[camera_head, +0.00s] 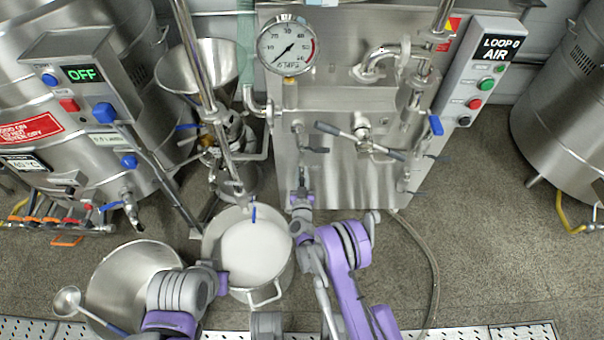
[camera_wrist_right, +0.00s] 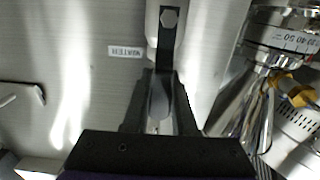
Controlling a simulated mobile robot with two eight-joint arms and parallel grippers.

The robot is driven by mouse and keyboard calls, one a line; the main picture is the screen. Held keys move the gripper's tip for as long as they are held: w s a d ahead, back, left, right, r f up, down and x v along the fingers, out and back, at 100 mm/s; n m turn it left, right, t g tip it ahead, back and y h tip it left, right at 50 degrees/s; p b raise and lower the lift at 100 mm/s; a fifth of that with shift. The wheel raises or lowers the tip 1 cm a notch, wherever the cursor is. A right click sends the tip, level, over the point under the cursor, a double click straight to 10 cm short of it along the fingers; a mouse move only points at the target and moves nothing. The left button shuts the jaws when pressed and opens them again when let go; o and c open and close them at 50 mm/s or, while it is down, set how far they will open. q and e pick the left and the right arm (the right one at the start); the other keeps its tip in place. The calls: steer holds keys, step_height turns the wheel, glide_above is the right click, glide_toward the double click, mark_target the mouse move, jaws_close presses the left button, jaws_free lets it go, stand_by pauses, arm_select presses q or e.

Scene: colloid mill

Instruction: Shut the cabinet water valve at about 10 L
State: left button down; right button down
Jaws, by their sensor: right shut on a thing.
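The steel cabinet (camera_head: 345,185) stands in the middle of the head view. Its water valve (camera_head: 300,150) is on the front, left of centre. In the right wrist view an upside-down label (camera_wrist_right: 125,52), apparently reading WATER, is beside the valve lever (camera_wrist_right: 166,45). My right gripper (camera_head: 302,195) is at the cabinet front; in the wrist view it (camera_wrist_right: 160,115) is shut on the lever's end. A steel pot (camera_head: 210,245) below and left holds white contents (camera_head: 254,250). I cannot read the amount in litres.
A gauge (camera_head: 287,45) sits above the valve. A T-handle (camera_head: 360,138) projects to its right. An empty-looking pot (camera_head: 125,270) with a ladle (camera_head: 67,301) stands at lower left. A hose (camera_head: 434,270) lies on the floor. A control box (camera_head: 484,75) reads AIR.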

arm_select(q)
steer(key=shift+f, duration=0.15)
arm_select(e)
steer(key=shift+d, duration=0.15)
steer(key=shift+w+d+f+m+b, duration=0.1)
steer(key=shift+d+m+b, duration=0.5)
steer(key=shift+m+b, duration=0.45)
steer(key=shift+d+f+m+b, duration=0.15)
steer(key=shift+d+m+b, duration=0.35)
steer(key=shift+m, duration=0.75)
steer(key=shift+d+f+m, duration=0.15)
steer(key=shift+d+m, duration=0.25)
steer(key=shift+m, duration=0.2)
arm_select(q)
steer(key=shift+w+d+f+b, duration=0.15)
steer(key=shift+d+f, duration=0.1)
steer(key=shift+f, duration=0.35)
steer(key=shift+w+d+f+b, duration=0.15)
steer(key=shift+d+f, duration=0.1)
steer(key=shift+f, duration=0.35)
steer(key=shift+d+f+b, duration=0.15)
steer(key=shift+d+f, duration=0.1)
steer(key=shift+f, duration=0.35)
arm_select(e)
steer(key=shift+d+f+m, duration=0.2)
steer(key=shift+d+m, duration=0.2)
steer(key=shift+m, duration=0.3)
steer(key=c, duration=0.7)
jaws_free()
